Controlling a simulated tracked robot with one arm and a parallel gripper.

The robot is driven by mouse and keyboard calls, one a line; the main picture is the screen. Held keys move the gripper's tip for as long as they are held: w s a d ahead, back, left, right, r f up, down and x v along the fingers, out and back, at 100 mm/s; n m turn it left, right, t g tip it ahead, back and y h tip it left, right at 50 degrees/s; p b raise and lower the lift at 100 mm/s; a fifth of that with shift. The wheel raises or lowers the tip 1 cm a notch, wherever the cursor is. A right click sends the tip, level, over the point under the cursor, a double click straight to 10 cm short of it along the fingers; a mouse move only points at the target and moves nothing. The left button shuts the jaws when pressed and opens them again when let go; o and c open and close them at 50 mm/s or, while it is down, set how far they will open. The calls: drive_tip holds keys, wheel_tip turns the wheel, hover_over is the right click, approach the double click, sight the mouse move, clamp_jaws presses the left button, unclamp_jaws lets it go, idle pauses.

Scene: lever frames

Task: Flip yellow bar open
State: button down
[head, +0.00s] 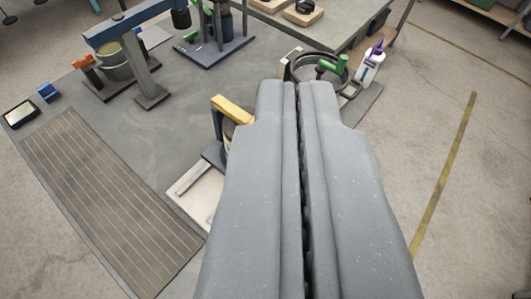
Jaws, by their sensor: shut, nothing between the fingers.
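The yellow bar (232,109) shows in the head view just left of my gripper's tip. It is a short yellow piece at the top of a dark frame (215,155), which stands on a pale base plate (198,192). My gripper (297,88) is shut and empty, pointing away from the camera over the workbench. It hides the right part of the frame. The bar appears beside the gripper in the picture; I cannot tell whether they touch.
A ribbed mat (103,200) lies at left. A blue-topped frame (130,25) stands at upper left. A green-handled valve wheel (325,66) and a white bottle (371,66) stand beyond my gripper. The grey bench surface (150,130) is clear at middle left.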

drive_tip(key=w+d+f+n+g+h+p, duration=0.1)
drive_tip(key=w+f+n+g+h+p, duration=0.15)
drive_tip(key=f, duration=0.75)
drive_tip(key=w+d+f+n+g+h+p, duration=0.1)
drive_tip(key=w+f+n+g+h, duration=0.25)
drive_tip(key=f, duration=0.65)
drive_tip(key=w+d+f+n+g+h+p, duration=0.15)
drive_tip(key=f+n+h, duration=0.25)
drive_tip(key=f, duration=0.5)
drive_tip(key=w+a+f+n+t+p, duration=0.1)
drive_tip(key=w+a+f+n+t, duration=0.1)
drive_tip(key=a+n+t, duration=0.3)
drive_tip(key=w+a+f+n+t+h+p, duration=0.1)
drive_tip(key=w+a+f+n+t+p, duration=0.1)
drive_tip(key=a+n, duration=0.5)
drive_tip(key=w+f+n+t, duration=0.1)
drive_tip(key=w+n+t, duration=0.1)
drive_tip(key=n, duration=0.4)
drive_tip(key=shift+f+t+h, duration=0.2)
drive_tip(key=shift+t+h, duration=0.1)
drive_tip(key=shift+t, duration=0.05)
drive_tip(key=x, duration=1)
